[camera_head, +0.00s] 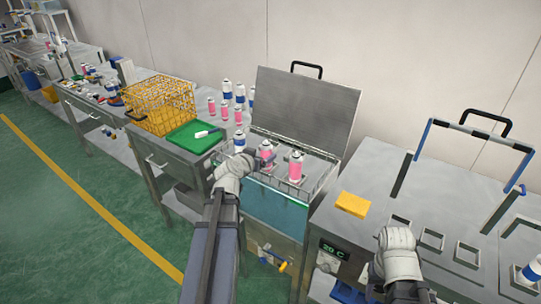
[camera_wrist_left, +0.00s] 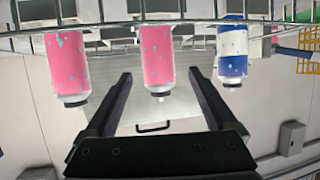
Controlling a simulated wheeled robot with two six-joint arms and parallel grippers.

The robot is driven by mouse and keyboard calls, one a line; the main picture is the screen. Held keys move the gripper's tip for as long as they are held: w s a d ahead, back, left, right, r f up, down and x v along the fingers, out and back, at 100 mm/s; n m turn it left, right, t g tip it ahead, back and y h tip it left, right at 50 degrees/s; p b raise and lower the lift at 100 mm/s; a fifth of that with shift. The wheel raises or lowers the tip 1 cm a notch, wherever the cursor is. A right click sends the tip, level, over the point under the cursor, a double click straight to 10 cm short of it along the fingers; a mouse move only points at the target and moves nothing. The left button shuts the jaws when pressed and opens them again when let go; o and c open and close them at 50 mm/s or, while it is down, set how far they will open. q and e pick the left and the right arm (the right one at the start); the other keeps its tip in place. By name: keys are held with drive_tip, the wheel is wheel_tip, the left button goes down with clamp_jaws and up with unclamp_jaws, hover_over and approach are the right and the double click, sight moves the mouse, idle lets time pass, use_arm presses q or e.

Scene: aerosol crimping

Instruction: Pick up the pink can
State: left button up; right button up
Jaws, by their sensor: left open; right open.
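Two pink cans stand upright in the wire rack of the open water bath: a middle one (camera_head: 266,149) and a right one (camera_head: 295,167). My left gripper (camera_head: 265,161) is open at the middle pink can. In the left wrist view, which is upside down, that can (camera_wrist_left: 157,58) lines up between the two spread fingertips (camera_wrist_left: 160,78); I cannot tell whether they touch it. The right pink can (camera_wrist_left: 70,60) is outside the fingers at the left there. My right arm's wrist is over the right bench; its gripper (camera_head: 372,276) is small, dark and mostly hidden.
A blue-and-white can (camera_head: 239,141) stands left of the middle pink can in the rack. The raised lid (camera_head: 305,105) is behind. A green tray (camera_head: 195,137) and yellow basket (camera_head: 160,107) are left. A yellow block (camera_head: 352,205) lies on the right bench.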

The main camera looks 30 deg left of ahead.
use_arm(q)
drive_tip(key=shift+b+x, duration=1.45)
drive_tip(key=shift+x, duration=2.5)
drive_tip(key=shift+d+r, duration=0.1)
drive_tip(key=shift+r, duration=0.05)
clamp_jaws()
